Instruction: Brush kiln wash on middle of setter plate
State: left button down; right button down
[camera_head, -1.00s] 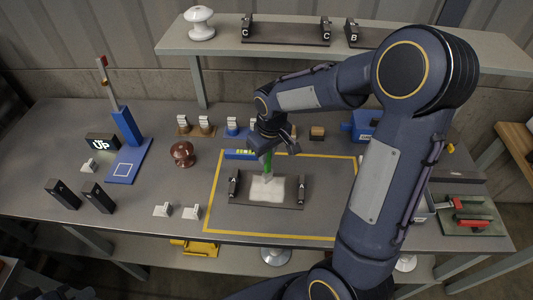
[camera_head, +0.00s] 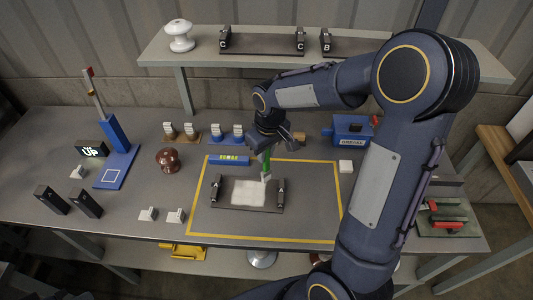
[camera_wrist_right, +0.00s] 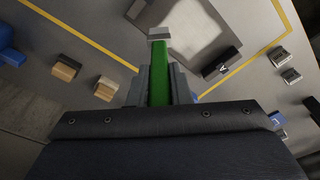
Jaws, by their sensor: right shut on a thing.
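The setter plate (camera_head: 225,202) is a dark plate between two black end blocks marked A, inside the yellow outline on the table. A white patch of wash (camera_head: 248,192) covers its middle; its far edge looks uneven. My right gripper (camera_head: 267,143) is shut on the green handle of a brush (camera_head: 266,164), held steeply with its pale tip (camera_head: 267,177) down by the right part of the plate. In the right wrist view the green brush (camera_wrist_right: 160,70) stands between the fingers, and the white patch (camera_wrist_right: 186,22) lies beyond its tip. I cannot tell whether the tip touches. My left gripper is out of view.
A brown insulator (camera_head: 167,160), a blue stand (camera_head: 119,150) and black blocks marked A (camera_head: 84,203) stand to the left. A blue-and-yellow level (camera_head: 229,160) lies behind the plate. A blue box (camera_head: 352,130) stands at the back right. A shelf (camera_head: 210,55) runs behind.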

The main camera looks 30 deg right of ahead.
jog(key=shift+d+r, duration=0.1)
jog(key=shift+r, duration=0.6)
jog(key=shift+r+p, duration=1.3)
jog(key=shift+r, duration=0.1)
